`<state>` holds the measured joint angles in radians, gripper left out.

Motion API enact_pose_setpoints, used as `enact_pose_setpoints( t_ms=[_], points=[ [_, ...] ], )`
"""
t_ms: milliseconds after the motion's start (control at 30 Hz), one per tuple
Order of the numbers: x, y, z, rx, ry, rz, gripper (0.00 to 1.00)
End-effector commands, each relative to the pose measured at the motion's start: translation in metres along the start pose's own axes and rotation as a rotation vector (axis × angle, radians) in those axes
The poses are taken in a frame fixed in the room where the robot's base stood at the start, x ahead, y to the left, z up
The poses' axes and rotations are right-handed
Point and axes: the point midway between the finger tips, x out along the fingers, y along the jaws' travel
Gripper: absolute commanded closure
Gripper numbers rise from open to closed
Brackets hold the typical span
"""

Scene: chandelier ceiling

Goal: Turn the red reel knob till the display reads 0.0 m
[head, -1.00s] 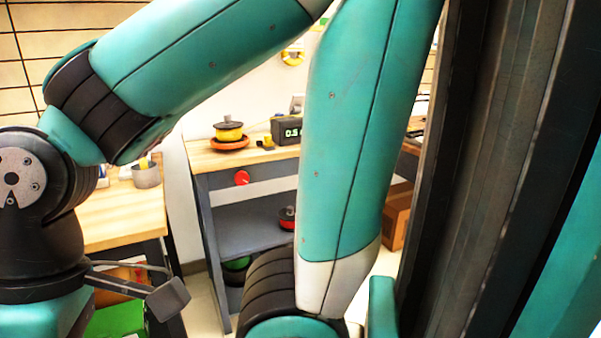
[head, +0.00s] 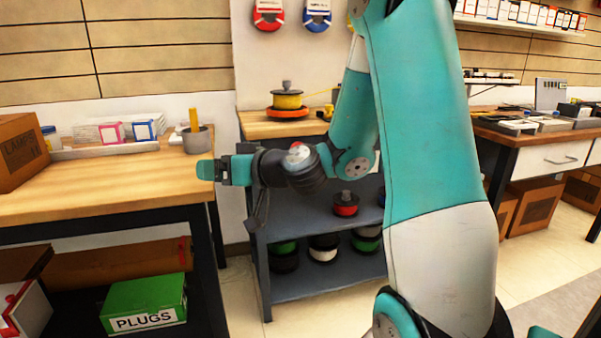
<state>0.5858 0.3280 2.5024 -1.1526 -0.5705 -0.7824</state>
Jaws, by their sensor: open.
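The workbench (head: 262,128) at the back centre bears a yellow spool (head: 287,102) on an orange-red round base, with a dark knob on top. The red reel knob and the display do not show now; my arm covers that part of the bench. My gripper (head: 207,170) points left, in front of the gap between this bench and the left wooden bench. It is open and nothing shows between its fingers. It appears apart from both benches, but its depth is hard to judge.
The left wooden bench (head: 100,186) carries a cardboard box (head: 20,152), small boxes and a grey cup (head: 196,139). A green PLUGS box (head: 145,303) sits below. Several spools, one red (head: 345,204), stand on shelves under the reel bench. Open floor (head: 325,315) shows in front.

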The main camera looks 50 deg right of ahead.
Motion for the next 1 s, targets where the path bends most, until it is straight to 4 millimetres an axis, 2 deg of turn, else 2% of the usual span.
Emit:
enact_pose_setpoints(
  t_ms=[33, 100, 200, 300, 400, 467, 1000],
  points=[
    [-0.008, 0.058, 0.013, 0.027, 0.099, 0.144, 0.21],
    [-0.029, 0.121, 0.013, 0.043, 0.22, 0.334, 0.21],
    [-0.065, 0.184, 0.018, 0.06, 0.326, 0.558, 0.21],
    [-0.091, 0.219, 0.024, 0.072, 0.376, 0.699, 0.21],
    [-0.103, 0.234, 0.025, 0.078, 0.395, 0.763, 0.21],
    [-0.104, 0.238, 0.022, 0.078, 0.399, 0.777, 0.21],
    [-0.063, 0.279, -0.004, 0.078, 0.395, 0.772, 0.21]
  ],
)
